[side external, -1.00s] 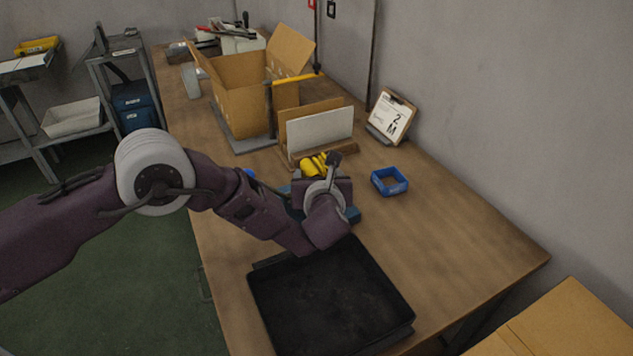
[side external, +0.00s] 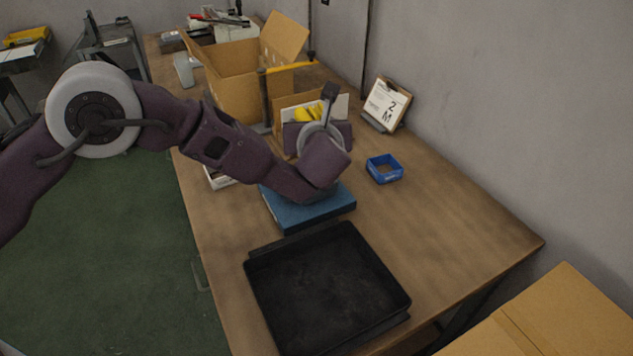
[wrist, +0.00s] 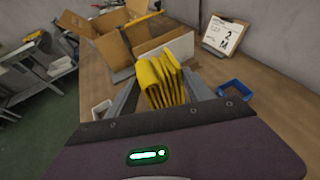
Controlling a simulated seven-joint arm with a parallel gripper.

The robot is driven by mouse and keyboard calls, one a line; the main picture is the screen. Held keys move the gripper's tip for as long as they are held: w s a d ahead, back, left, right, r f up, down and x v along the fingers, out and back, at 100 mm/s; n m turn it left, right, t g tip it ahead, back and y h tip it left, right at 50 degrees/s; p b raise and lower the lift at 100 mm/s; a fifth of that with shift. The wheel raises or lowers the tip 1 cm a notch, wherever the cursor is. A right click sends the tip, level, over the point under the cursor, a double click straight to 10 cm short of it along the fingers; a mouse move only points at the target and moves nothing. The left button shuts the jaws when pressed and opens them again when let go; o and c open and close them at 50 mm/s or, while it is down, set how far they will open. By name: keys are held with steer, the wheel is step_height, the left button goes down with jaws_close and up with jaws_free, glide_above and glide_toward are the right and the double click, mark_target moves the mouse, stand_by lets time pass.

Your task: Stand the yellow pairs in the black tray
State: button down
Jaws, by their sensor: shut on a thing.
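My gripper (wrist: 165,95) is shut on a yellow pair (wrist: 160,77), which shows as several upright yellow folds between the fingers in the wrist view. In the side external view only a bit of the yellow pair (side external: 306,114) shows past my wrist, and the fingers are hidden behind it. The held pair is up above the table, over or behind the blue block. The black tray (side external: 376,326) lies empty on the table's near part, in front of my gripper and apart from it.
A blue flat block (side external: 318,212) lies just behind the tray. A small blue bin (side external: 385,169) stands to the right. An open cardboard box (side external: 235,85) with a yellow-topped post stands behind. A clipboard sign (side external: 385,104) reads "2 M".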

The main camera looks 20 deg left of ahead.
step_height(320, 180, up, 4)
steer(key=shift+r, duration=0.2)
steer(key=shift+a+r, duration=0.1)
steer(key=shift+r, duration=0.15)
steer(key=s+d+f+m+h, duration=0.5)
steer(key=d+f+m+h, duration=0.1)
steer(key=m+h, duration=0.35)
steer(key=s+d+r+m+g+h, duration=0.2)
steer(key=s+r+m+g+h, duration=0.15)
steer(key=s, duration=0.45)
steer(key=s+d+r+m+g+h, duration=0.2)
steer(key=s+r+m+h, duration=0.15)
steer(key=s, duration=0.45)
steer(key=f, duration=1.7)
steer(key=shift+d+f, duration=0.2)
steer(key=shift+f, duration=0.2)
steer(key=shift+f, duration=0.1)
